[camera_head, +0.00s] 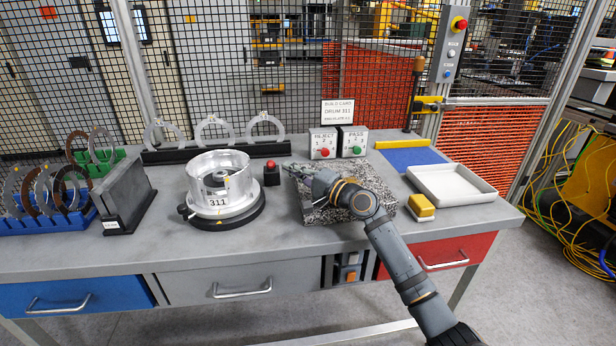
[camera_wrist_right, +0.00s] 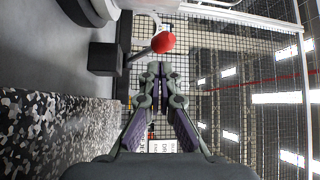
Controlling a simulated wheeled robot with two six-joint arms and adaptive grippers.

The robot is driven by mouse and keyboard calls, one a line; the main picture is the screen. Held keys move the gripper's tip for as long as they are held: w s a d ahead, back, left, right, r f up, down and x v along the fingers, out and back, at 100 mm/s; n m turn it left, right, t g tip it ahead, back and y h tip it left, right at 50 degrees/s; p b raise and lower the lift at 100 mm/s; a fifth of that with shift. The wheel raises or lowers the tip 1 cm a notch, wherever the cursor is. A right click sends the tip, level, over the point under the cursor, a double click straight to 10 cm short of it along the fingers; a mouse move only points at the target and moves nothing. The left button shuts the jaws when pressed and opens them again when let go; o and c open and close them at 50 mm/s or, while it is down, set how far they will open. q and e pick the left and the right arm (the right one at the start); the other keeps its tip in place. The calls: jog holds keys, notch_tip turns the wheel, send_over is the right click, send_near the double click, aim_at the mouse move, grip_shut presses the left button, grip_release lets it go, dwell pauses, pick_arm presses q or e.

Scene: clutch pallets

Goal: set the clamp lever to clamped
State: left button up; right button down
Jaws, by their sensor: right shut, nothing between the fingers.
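The clamp lever is a short dark rod with a red ball knob (camera_head: 271,164) on a black block (camera_head: 271,177), just right of the silver drum marked 311 (camera_head: 218,180). In the right wrist view the red knob (camera_wrist_right: 163,42) stands out from the black block (camera_wrist_right: 103,58) on its rod, which leans somewhat. I cannot read a clamped or unclamped mark. My right gripper (camera_head: 287,168) is shut and empty, a little right of the knob. In the right wrist view its fingertips (camera_wrist_right: 160,68) are together close to the knob, with a small gap apparent. My left gripper is out of view.
A speckled stone slab (camera_head: 310,206) lies under my right arm. Behind stand a rack of rings (camera_head: 215,150) and the REJECT box (camera_head: 324,144) and PASS box (camera_head: 353,142). A white tray (camera_head: 452,196) and yellow block (camera_head: 421,206) are at right. Bare bench lies in front of the drum.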

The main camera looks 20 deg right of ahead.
jog(key=v, duration=0.8)
jog(key=shift+s+d, duration=0.15)
jog(key=shift+d, duration=0.05)
